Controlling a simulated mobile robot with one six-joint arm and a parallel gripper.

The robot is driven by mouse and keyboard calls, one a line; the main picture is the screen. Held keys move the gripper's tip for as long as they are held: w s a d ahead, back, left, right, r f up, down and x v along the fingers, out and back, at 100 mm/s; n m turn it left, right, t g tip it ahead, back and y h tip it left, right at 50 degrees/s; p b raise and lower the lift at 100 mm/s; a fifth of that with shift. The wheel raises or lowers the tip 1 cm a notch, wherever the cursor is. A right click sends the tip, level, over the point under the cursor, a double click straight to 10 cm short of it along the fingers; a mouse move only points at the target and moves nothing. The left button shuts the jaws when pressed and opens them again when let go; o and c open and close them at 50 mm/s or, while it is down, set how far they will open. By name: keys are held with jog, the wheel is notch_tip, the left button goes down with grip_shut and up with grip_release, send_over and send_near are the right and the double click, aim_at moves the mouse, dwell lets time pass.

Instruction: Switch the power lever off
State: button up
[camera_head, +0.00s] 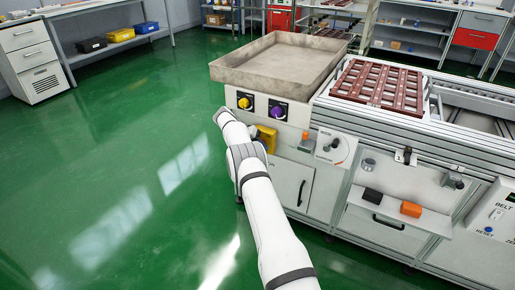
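No part in view can be clearly read as the power lever. A yellow box (267,138) on the cabinet front is partly covered by my arm, so any handle on it is hidden. Right of it, a small orange-topped part (305,136) stands beside a white panel with a dark knob (335,143). Above are a yellow knob (243,102) and a purple knob (278,110) on dark plates. My arm reaches up from the bottom to the left of the cabinet front. My gripper's fingers do not show.
A grey tray (235,77) tops the cabinet. A brown slatted rack (345,80) lies on the conveyor. A shelf holds a black block (372,195) and an orange block (411,209). A belt panel (494,215) is at far right. The green floor (110,160) on the left is clear.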

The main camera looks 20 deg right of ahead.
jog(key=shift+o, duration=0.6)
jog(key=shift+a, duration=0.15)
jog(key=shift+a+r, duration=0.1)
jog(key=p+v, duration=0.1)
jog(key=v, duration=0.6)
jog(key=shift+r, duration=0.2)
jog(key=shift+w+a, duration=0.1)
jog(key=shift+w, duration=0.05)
